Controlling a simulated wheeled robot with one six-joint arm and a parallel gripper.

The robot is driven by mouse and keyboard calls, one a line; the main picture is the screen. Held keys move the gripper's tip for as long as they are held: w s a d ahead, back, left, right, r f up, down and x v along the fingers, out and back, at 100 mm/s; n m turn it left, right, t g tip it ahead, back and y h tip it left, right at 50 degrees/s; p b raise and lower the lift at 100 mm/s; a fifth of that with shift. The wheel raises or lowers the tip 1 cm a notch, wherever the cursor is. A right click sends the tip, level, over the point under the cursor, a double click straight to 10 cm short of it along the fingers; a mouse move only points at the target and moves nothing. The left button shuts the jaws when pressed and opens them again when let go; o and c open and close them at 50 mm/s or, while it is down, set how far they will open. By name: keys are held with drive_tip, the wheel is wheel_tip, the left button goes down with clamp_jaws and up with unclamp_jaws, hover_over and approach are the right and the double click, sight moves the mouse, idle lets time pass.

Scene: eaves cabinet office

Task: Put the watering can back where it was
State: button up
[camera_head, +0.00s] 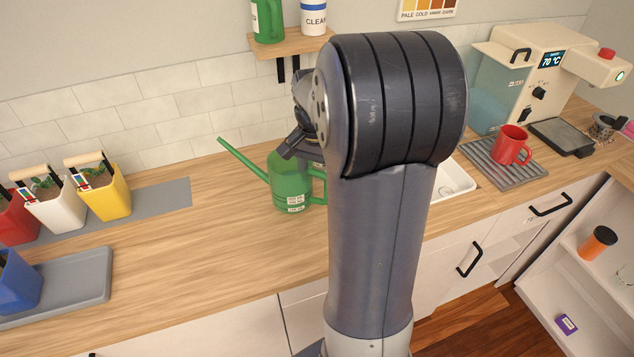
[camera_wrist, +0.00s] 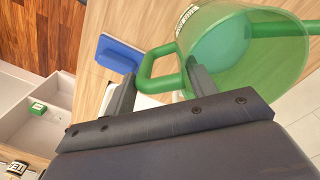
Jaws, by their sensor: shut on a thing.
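The green watering can (camera_head: 284,180) is upright at the counter, left of my arm, with its long spout pointing up and left. I cannot tell whether its base touches the counter. In the wrist view, its open top (camera_wrist: 250,55) is close, with pale blue inside. My gripper (camera_wrist: 160,84) is shut on the can's green handle, with one finger on each side of it. In the head view, my gripper is mostly hidden behind my arm, beside the can.
Planters in red, white and yellow (camera_head: 104,196) stand at the left, with a blue planter (camera_head: 16,280) on a grey tray (camera_head: 90,278). A wall shelf (camera_head: 290,43) hangs above. The red mug (camera_head: 511,146) and coffee machine (camera_head: 515,75) are right.

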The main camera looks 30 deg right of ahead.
drive_tip(key=shift+f, duration=1.4)
drive_tip(key=shift+f, duration=0.2)
drive_tip(key=o, duration=1.5)
drive_tip(key=shift+r, duration=0.1)
drive_tip(key=r, duration=1.2)
drive_tip(key=shift+w+a, duration=0.15)
drive_tip(key=shift+w, duration=0.1)
